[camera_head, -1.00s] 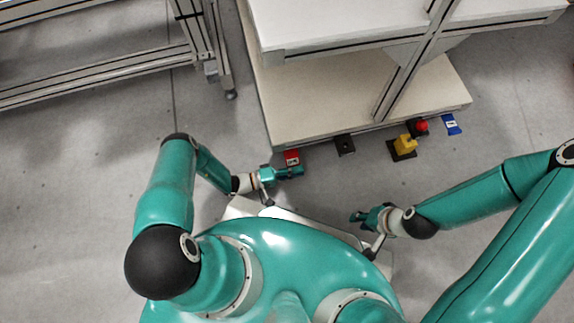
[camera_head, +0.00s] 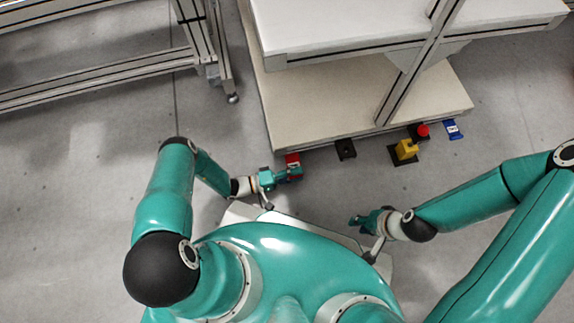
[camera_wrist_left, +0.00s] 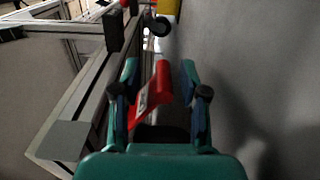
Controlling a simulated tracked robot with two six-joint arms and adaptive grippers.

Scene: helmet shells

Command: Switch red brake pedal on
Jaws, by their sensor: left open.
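The red brake pedal (camera_head: 292,159) is at the front edge of the low shelf, left of the other devices. In the left wrist view the red pedal (camera_wrist_left: 150,95) lies between the two fingers, with a white label on its side. My left gripper (camera_head: 294,173) is at the pedal and covers its near part in the head view. In the wrist view the left gripper (camera_wrist_left: 160,68) is open around the pedal. Whether a finger touches it I cannot tell. My right gripper (camera_head: 357,220) is apart from the pedal, low over the floor; its finger gap is too small to judge.
A black device (camera_head: 345,149), a yellow device (camera_head: 406,149), a red button (camera_head: 422,130) and a blue pedal (camera_head: 453,129) stand in a row to the right. The low shelf (camera_head: 330,115) rises behind them. Another metal frame (camera_head: 110,80) stands at the upper left. Floor is clear at the left.

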